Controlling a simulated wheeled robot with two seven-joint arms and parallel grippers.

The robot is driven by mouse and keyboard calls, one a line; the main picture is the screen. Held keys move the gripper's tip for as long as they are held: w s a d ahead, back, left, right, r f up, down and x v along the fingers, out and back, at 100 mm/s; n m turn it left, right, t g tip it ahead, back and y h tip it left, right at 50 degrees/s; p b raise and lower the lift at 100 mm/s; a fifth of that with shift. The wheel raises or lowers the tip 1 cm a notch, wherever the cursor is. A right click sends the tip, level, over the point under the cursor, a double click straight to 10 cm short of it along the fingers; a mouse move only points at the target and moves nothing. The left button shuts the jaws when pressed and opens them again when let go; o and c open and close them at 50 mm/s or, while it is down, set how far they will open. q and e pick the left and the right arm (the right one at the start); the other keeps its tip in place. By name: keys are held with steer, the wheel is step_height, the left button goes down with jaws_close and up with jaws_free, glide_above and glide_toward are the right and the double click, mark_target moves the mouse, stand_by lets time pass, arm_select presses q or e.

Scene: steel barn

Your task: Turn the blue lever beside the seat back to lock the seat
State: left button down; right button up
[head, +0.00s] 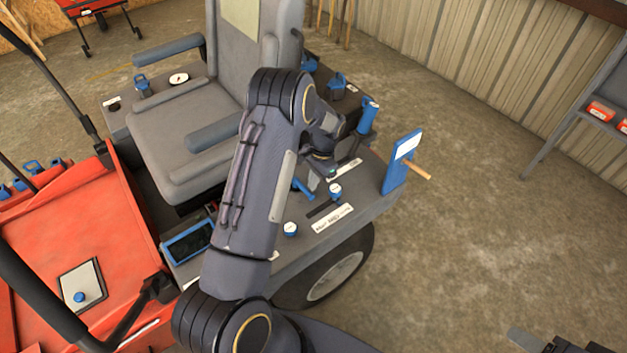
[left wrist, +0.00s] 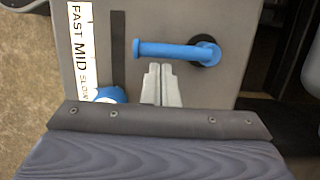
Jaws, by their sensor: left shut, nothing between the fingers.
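A blue lever (head: 302,186) is on the grey side console (head: 372,205) beside the seat (head: 185,125). In the left wrist view the blue lever (left wrist: 175,50) lies level, its bar pointing left from a dark round hub. My left gripper (head: 315,182) reaches down to the console, partly hidden by my own arm in the head view. In the left wrist view its fingers (left wrist: 161,68) are shut and empty, their tips just below the lever bar. Whether they touch it is unclear. A dark part at the bottom right edge seems to be my right gripper (head: 560,343), mostly cut off.
A slot with a FAST MID SLOW label (left wrist: 82,45) lies left of the lever, with a blue knob (left wrist: 108,94) close by. A blue upright panel (head: 401,165) and a blue-topped stick (head: 367,118) stand on the console. A wheel (head: 335,275) sits below it.

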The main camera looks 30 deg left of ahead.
mark_target(301, 202)
arm_select(q)
steer(key=shift+s+m, duration=0.4)
steer(key=shift+m, duration=0.3)
steer(key=s+m+b, duration=0.1)
steer(key=m+y, duration=0.1)
steer(key=m, duration=0.1)
steer(key=shift+s+a+f+t+b, duration=0.1)
steer(key=shift+s+a+t+b, duration=0.05)
steer(key=shift+s+t+b, duration=0.2)
steer(key=s+m, duration=0.1)
steer(key=m, duration=0.1)
steer(key=s+a+m+t, duration=0.1)
steer(key=m, duration=0.2)
steer(key=shift+a+b, duration=0.2)
steer(key=shift+b, duration=0.15)
steer(key=shift+s+a+m+y, duration=0.3)
steer(key=shift+s+a+m, duration=0.1)
steer(key=shift+m, duration=0.4)
steer(key=m, duration=0.1)
steer(key=a+m, duration=0.1)
steer(key=shift+s+m+t, duration=0.35)
steer(key=shift+m, duration=0.05)
steer(key=m, duration=0.1)
steer(key=a+m, duration=0.1)
steer(key=m, duration=0.1)
steer(key=shift+s+a+t+p, duration=0.25)
steer(key=shift+a+t+p, duration=0.05)
steer(key=shift+t+p, duration=0.1)
steer(key=shift+a, duration=0.45)
